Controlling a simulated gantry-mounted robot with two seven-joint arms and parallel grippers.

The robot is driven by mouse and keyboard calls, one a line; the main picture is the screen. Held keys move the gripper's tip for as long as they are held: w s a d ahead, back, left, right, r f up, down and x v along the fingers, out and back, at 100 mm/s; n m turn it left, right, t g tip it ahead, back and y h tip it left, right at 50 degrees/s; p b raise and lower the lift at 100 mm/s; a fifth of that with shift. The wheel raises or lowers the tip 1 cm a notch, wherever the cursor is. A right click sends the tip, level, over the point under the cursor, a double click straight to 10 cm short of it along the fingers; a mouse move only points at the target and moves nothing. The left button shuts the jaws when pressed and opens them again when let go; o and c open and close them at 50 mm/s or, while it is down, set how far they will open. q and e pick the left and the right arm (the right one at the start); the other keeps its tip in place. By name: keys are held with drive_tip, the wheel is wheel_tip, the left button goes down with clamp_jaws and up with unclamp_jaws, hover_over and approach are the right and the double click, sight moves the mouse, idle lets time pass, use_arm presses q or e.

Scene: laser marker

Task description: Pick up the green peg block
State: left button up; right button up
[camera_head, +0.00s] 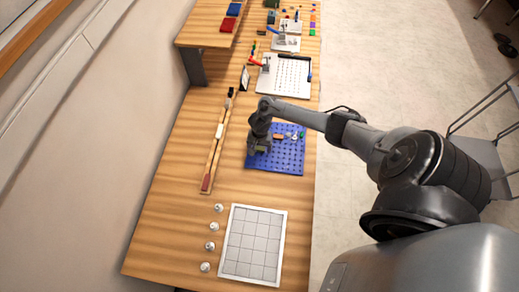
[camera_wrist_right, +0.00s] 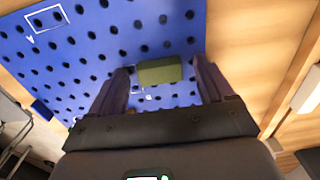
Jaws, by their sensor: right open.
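The green peg block (camera_wrist_right: 160,71) is a dull green rectangular block on the blue pegboard (camera_wrist_right: 95,45). In the right wrist view it lies between the two fingers of my right gripper (camera_wrist_right: 161,82), with a gap at each side. The right gripper is open. In the head view my right gripper (camera_head: 259,148) is low over the left part of the blue pegboard (camera_head: 285,163) and hides much of what is under it. My left gripper is not in view.
An orange piece (camera_head: 278,136), a white piece (camera_head: 293,136) and a brighter green piece (camera_head: 301,134) are on the pegboard's far side. A long wooden strip (camera_head: 213,158) lies left of it. A white grid tray (camera_head: 284,240) and several white pieces are nearer.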

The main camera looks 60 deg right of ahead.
sight(259, 148)
drive_tip(key=c, duration=1.1)
drive_tip(key=shift+r, duration=0.2)
wheel_tip(259, 148, up, 4)
drive_tip(key=shift+f+p, duration=0.1)
drive_tip(key=shift+p, duration=0.6)
drive_tip(key=shift+s+d+r+p, duration=0.4)
drive_tip(key=shift+s+r, duration=0.75)
drive_tip(key=shift+s, duration=0.75)
drive_tip(key=shift+s+d+r+p, duration=0.25)
drive_tip(key=shift+s+r+p, duration=0.2)
drive_tip(key=shift+s+r, duration=1.1)
drive_tip(key=shift+s+d+r+p, duration=0.4)
drive_tip(key=shift+s+r, duration=0.35)
drive_tip(key=shift+s, duration=1.55)
